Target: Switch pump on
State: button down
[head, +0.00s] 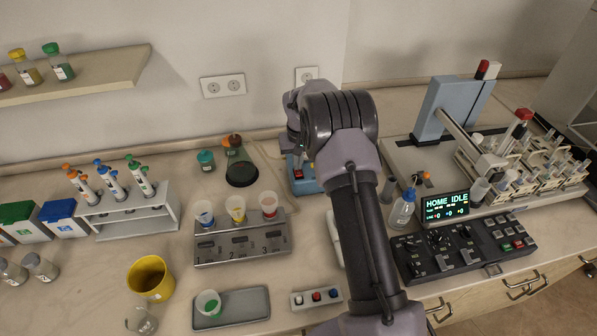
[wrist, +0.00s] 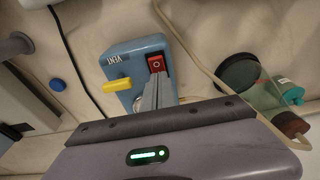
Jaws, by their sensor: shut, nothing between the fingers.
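The pump is a light blue box (wrist: 124,60) marked VENT, with a yellow lever (wrist: 116,85) and a red rocker switch (wrist: 157,64) showing a white ring mark. In the head view the pump (head: 308,187) stands at the back of the bench, partly hidden by my arm, with its red switch (head: 298,174) visible. My gripper (wrist: 157,80) is shut and empty. Its fingertips are right at the near edge of the red switch in the wrist view; I cannot tell whether they touch it.
A flask with a dark base (head: 242,174) and a teal bottle (head: 206,160) stand left of the pump. A pale tube (wrist: 190,45) runs beside it. A metal rack with cups (head: 240,248) is in front. The spectrometer's control panel (head: 465,248) is at right.

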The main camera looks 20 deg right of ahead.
notch_tip(320, 180, up, 6)
jog(key=p, duration=0.3)
jog(key=shift+r, duration=0.25)
jog(key=s+a+r+t+b, duration=0.2)
jog(key=s+a+r+b, duration=0.75)
jog(key=s+r, duration=0.4)
jog(key=s+a+f+b, duration=0.2)
jog(key=s, duration=0.6)
jog(key=s+a+f+m+t+y+b, duration=0.1)
jog(key=s+a+f+b, duration=0.1)
jog(key=s, duration=0.7)
jog(key=s+a+f+m+t+y+b, duration=0.1)
jog(key=s+a+f+b, duration=0.1)
jog(key=s, duration=0.6)
jog(key=shift+s+a+f+b, duration=0.2)
jog(key=shift+a+b, duration=0.45)
jog(key=shift+a, duration=0.1)
